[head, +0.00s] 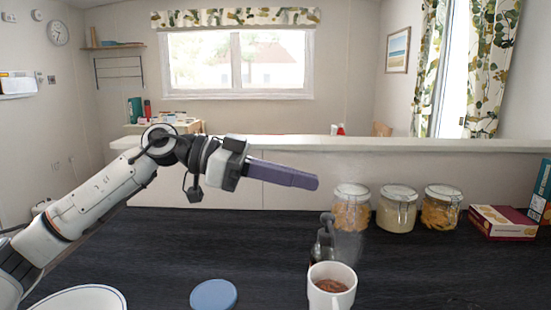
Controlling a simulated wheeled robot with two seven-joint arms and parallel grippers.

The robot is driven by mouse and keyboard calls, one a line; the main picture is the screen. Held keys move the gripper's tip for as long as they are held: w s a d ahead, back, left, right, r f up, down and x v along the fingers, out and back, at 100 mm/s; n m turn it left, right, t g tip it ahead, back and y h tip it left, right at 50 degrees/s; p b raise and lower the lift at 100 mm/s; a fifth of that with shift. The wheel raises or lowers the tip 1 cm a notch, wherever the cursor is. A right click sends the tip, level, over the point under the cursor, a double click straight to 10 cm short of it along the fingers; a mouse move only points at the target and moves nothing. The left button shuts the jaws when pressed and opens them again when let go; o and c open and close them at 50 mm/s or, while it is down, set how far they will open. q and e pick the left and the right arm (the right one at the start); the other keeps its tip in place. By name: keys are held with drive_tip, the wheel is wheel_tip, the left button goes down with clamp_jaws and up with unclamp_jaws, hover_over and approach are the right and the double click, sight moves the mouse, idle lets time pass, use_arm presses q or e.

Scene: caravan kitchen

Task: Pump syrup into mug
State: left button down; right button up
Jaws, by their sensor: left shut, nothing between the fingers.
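A grey, half-see-through shape lies just right of the pump head. My left gripper (312,182) reaches in from the left with its purple fingers shut and empty. It is in the air above and behind the pump bottle, apart from it. My right gripper is not in view.
Three glass jars, one of them the middle jar (396,210), stand at the back right beside a red box (502,222). A blue round lid (213,295) lies left of the mug. A white bowl (82,298) is at the lower left. A low ledge (400,145) runs behind the counter.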

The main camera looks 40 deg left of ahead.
sight(329, 227)
use_arm(q)
drive_tip(key=f, duration=0.1)
drive_tip(key=w+d+f, duration=0.1)
drive_tip(key=f, duration=0.1)
drive_tip(key=d+f+b, duration=0.1)
drive_tip(key=shift+w+f, duration=0.25)
drive_tip(key=shift+f, duration=0.05)
